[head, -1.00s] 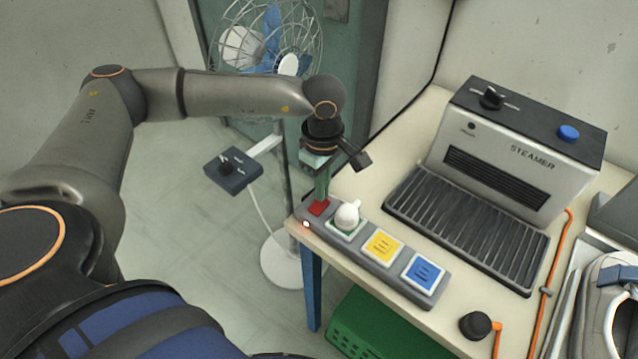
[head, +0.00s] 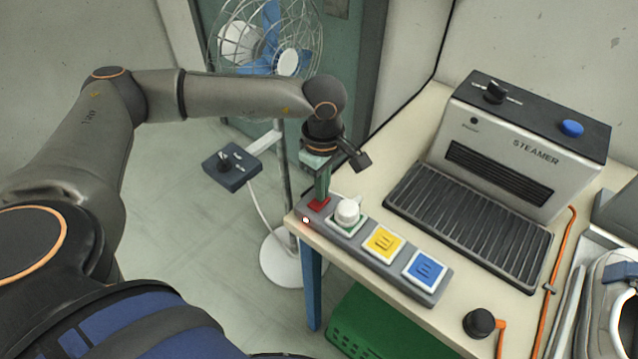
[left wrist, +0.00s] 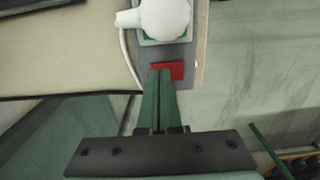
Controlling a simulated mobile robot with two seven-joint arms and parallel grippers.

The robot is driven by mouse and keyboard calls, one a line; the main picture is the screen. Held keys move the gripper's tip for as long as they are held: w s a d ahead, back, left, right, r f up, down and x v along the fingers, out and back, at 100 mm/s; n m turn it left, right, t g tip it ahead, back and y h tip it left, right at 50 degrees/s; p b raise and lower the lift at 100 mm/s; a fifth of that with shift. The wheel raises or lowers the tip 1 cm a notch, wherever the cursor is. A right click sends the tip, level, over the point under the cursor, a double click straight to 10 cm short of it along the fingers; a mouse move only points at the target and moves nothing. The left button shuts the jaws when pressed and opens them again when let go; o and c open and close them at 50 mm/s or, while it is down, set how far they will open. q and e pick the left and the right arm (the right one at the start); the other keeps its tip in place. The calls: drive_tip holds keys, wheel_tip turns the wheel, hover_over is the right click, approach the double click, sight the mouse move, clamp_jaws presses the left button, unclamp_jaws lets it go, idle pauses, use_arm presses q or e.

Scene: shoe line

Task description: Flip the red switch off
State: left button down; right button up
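The red switch (head: 320,204) is at the far left end of the grey power strip (head: 372,250), on the near edge of the table. A small light (head: 306,220) glows beside it. My left gripper (head: 321,198) points down with its green fingertips at the switch and hides part of it. In the left wrist view the two fingers (left wrist: 161,73) are together with nothing between them, and their tips overlap the red switch (left wrist: 175,70). I cannot tell whether they press it. My right gripper is not in view.
A white plug (head: 347,212) sits in the green-framed socket beside the switch. Yellow (head: 384,243) and blue (head: 425,270) covered sockets follow. A steamer (head: 520,150) stands behind. A fan (head: 265,45) with a control box (head: 231,167) stands on the floor left of the table.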

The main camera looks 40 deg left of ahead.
use_arm(q)
drive_tip(key=shift+f, duration=0.15)
drive_tip(key=shift+r+p, duration=2.05)
drive_tip(key=shift+r, duration=1.5)
